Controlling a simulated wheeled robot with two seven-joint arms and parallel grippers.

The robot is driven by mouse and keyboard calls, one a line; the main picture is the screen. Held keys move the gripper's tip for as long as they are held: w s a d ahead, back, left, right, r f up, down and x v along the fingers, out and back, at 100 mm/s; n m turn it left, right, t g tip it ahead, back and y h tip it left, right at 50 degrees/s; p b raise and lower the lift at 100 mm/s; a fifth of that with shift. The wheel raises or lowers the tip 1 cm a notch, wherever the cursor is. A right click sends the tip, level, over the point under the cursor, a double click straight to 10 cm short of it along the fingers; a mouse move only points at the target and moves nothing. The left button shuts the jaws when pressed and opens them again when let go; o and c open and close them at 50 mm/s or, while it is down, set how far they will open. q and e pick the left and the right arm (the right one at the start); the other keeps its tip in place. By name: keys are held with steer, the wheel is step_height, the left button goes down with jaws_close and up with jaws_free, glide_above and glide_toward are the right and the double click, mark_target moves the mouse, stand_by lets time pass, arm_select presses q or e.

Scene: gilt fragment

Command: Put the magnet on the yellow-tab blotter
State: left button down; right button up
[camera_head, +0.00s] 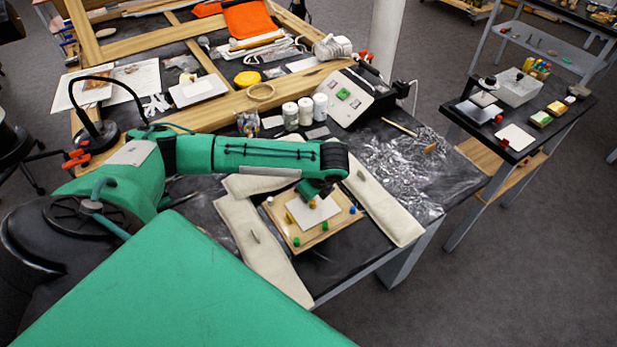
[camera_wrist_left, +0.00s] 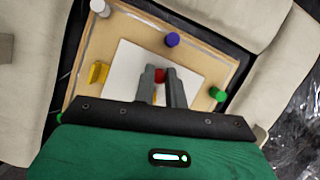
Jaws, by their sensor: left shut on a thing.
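My left gripper (camera_head: 313,202) is over the wooden board. In the left wrist view, the gripper (camera_wrist_left: 162,88) is shut on a small red piece (camera_wrist_left: 160,75), which I take for the magnet. The fingers hide most of it. A white sheet (camera_head: 320,214), seemingly the blotter, lies on the board, and also shows in the left wrist view (camera_wrist_left: 122,68). A yellow tab (camera_wrist_left: 98,72) sits by its left edge and also shows in the head view (camera_head: 290,217). The held piece is over the sheet; I cannot tell whether it touches. My right gripper is not in view.
Bottles (camera_head: 305,108) and a grey box (camera_head: 350,97) stand behind. A side table (camera_head: 560,118) is at right.

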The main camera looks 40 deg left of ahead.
arm_select(q)
steer(key=shift+f, duration=0.1)
steer(key=c, duration=1.4)
jaws_free()
steer(key=shift+c, duration=0.2)
steer(key=b+v, duration=0.2)
steer(key=v, duration=1)
